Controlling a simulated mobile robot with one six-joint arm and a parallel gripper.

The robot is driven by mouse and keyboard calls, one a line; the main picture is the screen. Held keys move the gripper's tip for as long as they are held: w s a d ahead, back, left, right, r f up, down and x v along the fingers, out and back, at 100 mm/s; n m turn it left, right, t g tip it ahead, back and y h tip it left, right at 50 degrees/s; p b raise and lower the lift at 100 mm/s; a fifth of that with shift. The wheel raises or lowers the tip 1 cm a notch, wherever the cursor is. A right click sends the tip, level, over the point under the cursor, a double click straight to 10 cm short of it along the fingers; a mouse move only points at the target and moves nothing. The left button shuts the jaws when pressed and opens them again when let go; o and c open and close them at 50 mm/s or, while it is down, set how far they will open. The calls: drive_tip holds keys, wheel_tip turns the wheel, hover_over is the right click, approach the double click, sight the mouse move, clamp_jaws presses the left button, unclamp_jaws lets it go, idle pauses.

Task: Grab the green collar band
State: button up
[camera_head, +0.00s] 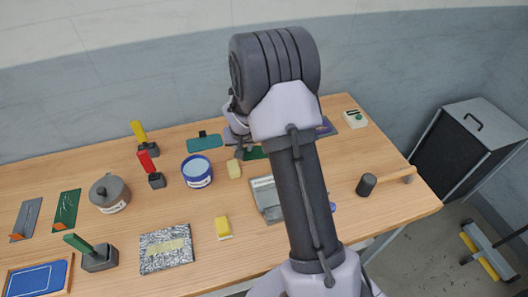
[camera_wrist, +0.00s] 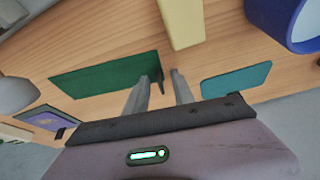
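A flat dark green strip (camera_wrist: 105,76), which looks like the green collar band, lies on the table in the wrist view, left of my fingers. In the head view the green strip (camera_head: 256,153) shows only partly, behind my arm.
A pale yellow block (camera_wrist: 182,20) and a blue-rimmed tub (camera_head: 197,171) stand near the strips. A purple item (camera_wrist: 42,117) lies beyond the green strip's left end. Red-handled (camera_head: 147,164) and yellow-handled (camera_head: 140,133) tools stand left. Bare wood surrounds the strips.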

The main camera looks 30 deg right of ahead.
drive_tip(key=shift+r, duration=0.15)
drive_tip(key=shift+c, duration=0.7)
clamp_jaws()
